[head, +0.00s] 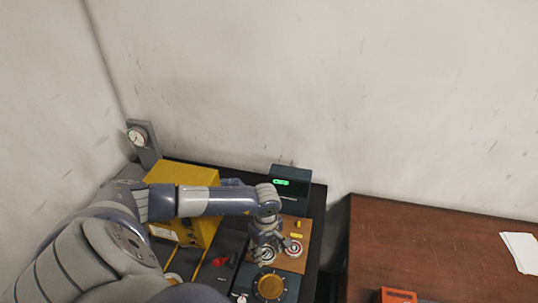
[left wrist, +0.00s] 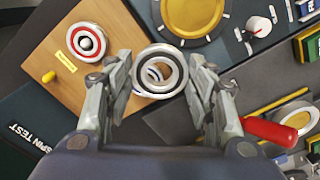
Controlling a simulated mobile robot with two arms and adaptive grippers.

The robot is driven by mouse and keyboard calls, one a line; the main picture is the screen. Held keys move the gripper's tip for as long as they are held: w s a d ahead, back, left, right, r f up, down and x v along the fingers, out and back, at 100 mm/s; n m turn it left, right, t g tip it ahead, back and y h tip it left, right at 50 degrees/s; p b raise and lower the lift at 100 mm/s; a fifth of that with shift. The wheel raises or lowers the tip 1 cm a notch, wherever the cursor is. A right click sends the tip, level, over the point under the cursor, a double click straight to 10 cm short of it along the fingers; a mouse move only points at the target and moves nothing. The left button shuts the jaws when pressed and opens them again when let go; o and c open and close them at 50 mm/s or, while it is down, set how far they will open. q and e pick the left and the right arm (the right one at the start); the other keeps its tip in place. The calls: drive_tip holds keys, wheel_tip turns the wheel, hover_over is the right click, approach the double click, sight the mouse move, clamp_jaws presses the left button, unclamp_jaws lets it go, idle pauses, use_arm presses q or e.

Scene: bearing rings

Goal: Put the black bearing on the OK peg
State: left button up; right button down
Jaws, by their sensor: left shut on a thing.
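My left gripper (left wrist: 160,92) is shut on a silver ring with a black band, the black bearing (left wrist: 160,55). The bearing's hole faces the wrist camera, with a pale curved shape showing through it. In the head view my left gripper (head: 266,243) is over the left part of a wooden board (left wrist: 112,20). A bearing with a red band (left wrist: 87,41) lies on the board, apart from the gripper. A yellow peg (left wrist: 48,77) stands near a small yellow label (left wrist: 64,62); I cannot read the label, so I cannot tell whether this is the OK peg. My right gripper is out of view.
A gold dial (head: 269,287) is at the board's front. A display box (head: 290,184) with green characters stands behind the board. A yellow machine (head: 184,178) stands to the left. A red handle (left wrist: 270,131) shows right of the gripper. A brown table (head: 440,240) is at right.

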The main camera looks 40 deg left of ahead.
use_arm(q)
drive_tip(key=w+a+f, duration=0.1)
drive_tip(key=w+a, duration=0.5)
drive_tip(key=w, duration=0.2)
drive_tip(key=shift+a, duration=0.2)
drive_tip(key=w+a+b, duration=0.1)
drive_tip(key=w, duration=0.1)
drive_tip(key=w+a+f+b, duration=0.1)
drive_tip(key=a+b, duration=0.1)
drive_tip(key=shift+w, duration=0.4)
drive_tip(key=shift+w+a+r+b, duration=0.1)
drive_tip(key=shift+w+a+b, duration=0.2)
wheel_tip(320, 180, down, 3)
drive_tip(key=shift+s+r+b, duration=0.1)
drive_tip(key=shift+b, duration=0.75)
drive_tip(key=shift+f, duration=0.3)
drive_tip(key=shift+f+b, duration=0.6)
drive_tip(key=shift+b, duration=0.2)
